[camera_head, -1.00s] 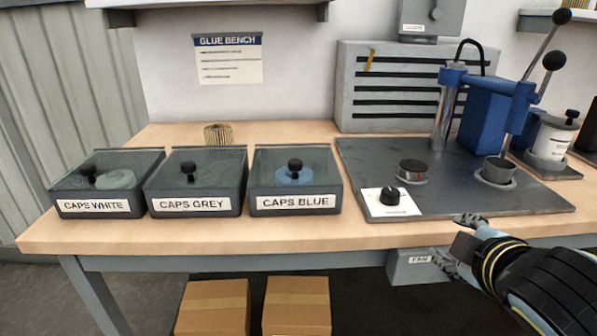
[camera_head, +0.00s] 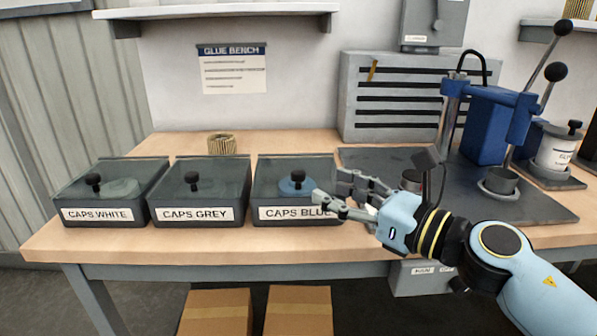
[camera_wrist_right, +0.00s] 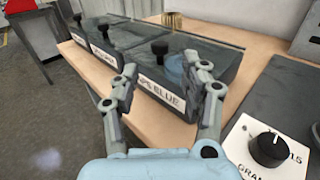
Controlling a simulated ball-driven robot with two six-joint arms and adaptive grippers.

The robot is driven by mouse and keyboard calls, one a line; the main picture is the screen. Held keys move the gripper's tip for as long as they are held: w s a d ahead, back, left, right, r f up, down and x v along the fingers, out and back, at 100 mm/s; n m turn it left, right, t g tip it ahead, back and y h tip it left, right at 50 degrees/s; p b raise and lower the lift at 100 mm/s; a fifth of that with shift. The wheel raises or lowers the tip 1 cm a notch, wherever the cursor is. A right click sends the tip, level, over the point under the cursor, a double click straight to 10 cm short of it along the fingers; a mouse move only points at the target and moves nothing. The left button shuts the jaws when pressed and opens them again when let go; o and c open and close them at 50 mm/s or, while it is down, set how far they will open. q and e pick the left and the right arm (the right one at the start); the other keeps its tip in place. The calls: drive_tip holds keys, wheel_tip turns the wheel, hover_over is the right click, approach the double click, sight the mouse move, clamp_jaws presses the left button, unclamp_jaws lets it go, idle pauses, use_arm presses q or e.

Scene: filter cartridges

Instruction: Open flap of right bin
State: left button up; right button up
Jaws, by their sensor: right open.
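The right bin (camera_head: 263,196), labelled CAPS BLUE, stands on the bench with its clear flap (camera_head: 322,166) closed. A black knob (camera_head: 297,177) sits on the flap, and a blue cap (camera_head: 287,189) shows through it. My right gripper (camera_head: 328,184) is open at the bin's right front corner, and its fingers hide the end of the label. In the right wrist view the bin (camera_wrist_right: 203,49) lies beyond the open fingers, and the knob (camera_wrist_right: 160,47) shows between and beyond them. Nothing is between the fingers. My left gripper is not in view.
The CAPS GREY bin (camera_head: 200,217) and CAPS WHITE bin (camera_head: 98,218) stand close together to the left. A pleated filter (camera_head: 222,143) is behind them. A dark plate (camera_head: 548,208) with a blue press (camera_head: 487,122) is to the right. The bench's front strip is clear.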

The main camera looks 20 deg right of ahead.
sight(303, 178)
drive_tip(key=x, duration=0.8)
drive_tip(key=shift+w+a, duration=0.1)
drive_tip(key=shift+w, duration=0.15)
drive_tip(key=shift+c, duration=0.3)
clamp_jaws()
drive_tip(key=shift+w+a+f, duration=0.1)
drive_tip(key=shift+f, duration=0.05)
